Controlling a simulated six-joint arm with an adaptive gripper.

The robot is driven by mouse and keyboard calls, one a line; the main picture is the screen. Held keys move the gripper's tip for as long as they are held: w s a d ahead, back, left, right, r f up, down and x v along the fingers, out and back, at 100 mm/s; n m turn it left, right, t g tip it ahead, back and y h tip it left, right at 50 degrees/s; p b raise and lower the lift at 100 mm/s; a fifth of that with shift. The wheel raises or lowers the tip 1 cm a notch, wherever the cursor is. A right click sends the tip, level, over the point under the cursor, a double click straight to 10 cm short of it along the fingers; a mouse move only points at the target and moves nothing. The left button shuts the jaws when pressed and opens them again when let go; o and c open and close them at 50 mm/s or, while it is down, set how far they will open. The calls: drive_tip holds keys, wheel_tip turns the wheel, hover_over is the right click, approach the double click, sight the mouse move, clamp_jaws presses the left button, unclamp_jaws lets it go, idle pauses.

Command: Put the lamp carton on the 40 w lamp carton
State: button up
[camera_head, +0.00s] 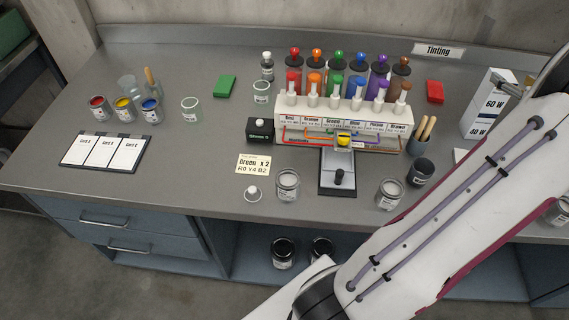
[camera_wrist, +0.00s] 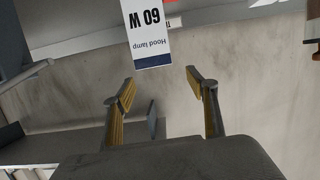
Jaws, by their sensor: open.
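A white lamp carton marked 60 W (camera_head: 493,103) stands at the right of the bench in the head view. In the wrist view the 60 W Hood lamp carton (camera_wrist: 151,38) appears upside down, with a dark blue band, just beyond the fingertips. My gripper (camera_wrist: 158,88) is open, with nothing between its fingers. In the head view its fingers show only partly, beside the upper carton, and my arm hides the rest.
A cup with wooden sticks (camera_head: 421,138) and a dark cup (camera_head: 420,172) stand left of the cartons. The bottle rack (camera_head: 345,125) and a red block (camera_head: 435,92) are further left. My arm covers the right bench. The wall (camera_wrist: 260,80) is behind the carton.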

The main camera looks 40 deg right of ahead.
drive_tip(key=w+a+r+n+g+h, duration=0.1)
drive_tip(key=w+a+r, duration=0.3)
drive_tip(key=w, duration=0.5)
drive_tip(key=w+a+r, duration=0.3)
drive_tip(key=w+r, duration=0.3)
drive_tip(key=w, duration=0.3)
drive_tip(key=w+a+r+g+y, duration=0.1)
drive_tip(key=w+a+r, duration=0.1)
drive_tip(key=w+a, duration=0.5)
drive_tip(key=w+a+r, duration=0.1)
drive_tip(key=w+a, duration=0.2)
drive_tip(key=a, duration=0.8)
drive_tip(key=s+a+f+n+y, duration=0.1)
drive_tip(key=a+f+n+y, duration=0.1)
drive_tip(key=a, duration=0.9)
drive_tip(key=a+f+n+y, duration=0.1)
drive_tip(key=a+f+y, duration=0.1)
drive_tip(key=a, duration=1)
drive_tip(key=s+a+f+n+g+y, duration=0.1)
drive_tip(key=s+a+f+n+y, duration=0.1)
drive_tip(key=s+a, duration=0.4)
drive_tip(key=s+a+f+n+g+y, duration=0.2)
drive_tip(key=s+a+f+y, duration=0.2)
drive_tip(key=a, duration=1)
drive_tip(key=s+f, duration=0.1)
drive_tip(key=s, duration=0.2)
drive_tip(key=shift+a+f+n, duration=0.15)
drive_tip(key=shift+a+n, duration=0.15)
